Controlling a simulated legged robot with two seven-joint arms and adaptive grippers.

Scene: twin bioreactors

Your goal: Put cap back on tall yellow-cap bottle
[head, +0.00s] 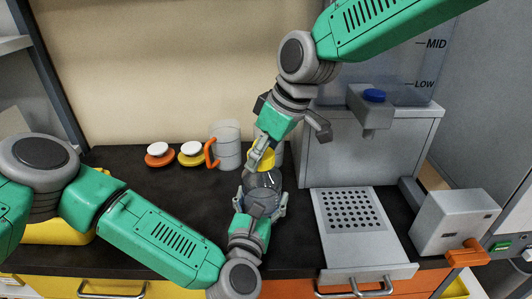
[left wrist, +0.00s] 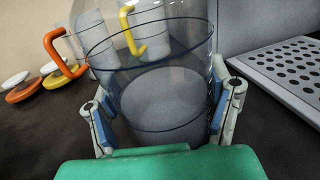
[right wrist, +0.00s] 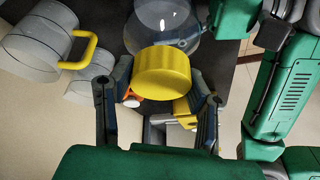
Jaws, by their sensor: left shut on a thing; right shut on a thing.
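The clear bottle (head: 264,186) stands on the dark counter with greyish contents low in it. My left gripper (head: 261,208) is shut on its lower body from the front; the left wrist view shows the bottle wall (left wrist: 165,95) between both fingers. The yellow cap (head: 261,158) is at the bottle's top, held by my right gripper (head: 260,150) from above. In the right wrist view the cap (right wrist: 162,72) is between the fingertips, with the bottle's clear shoulder (right wrist: 165,25) just beyond it. The neck is hidden behind the cap, so I cannot tell whether the cap is seated on it.
A mug with an orange handle (head: 226,146) stands behind the bottle; a yellow-handled one (left wrist: 120,50) is beside it. Orange (head: 159,155) and yellow (head: 191,154) discs with white tops lie to the left. A perforated grey tray (head: 350,212) and dispenser (head: 374,108) are close on the right.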

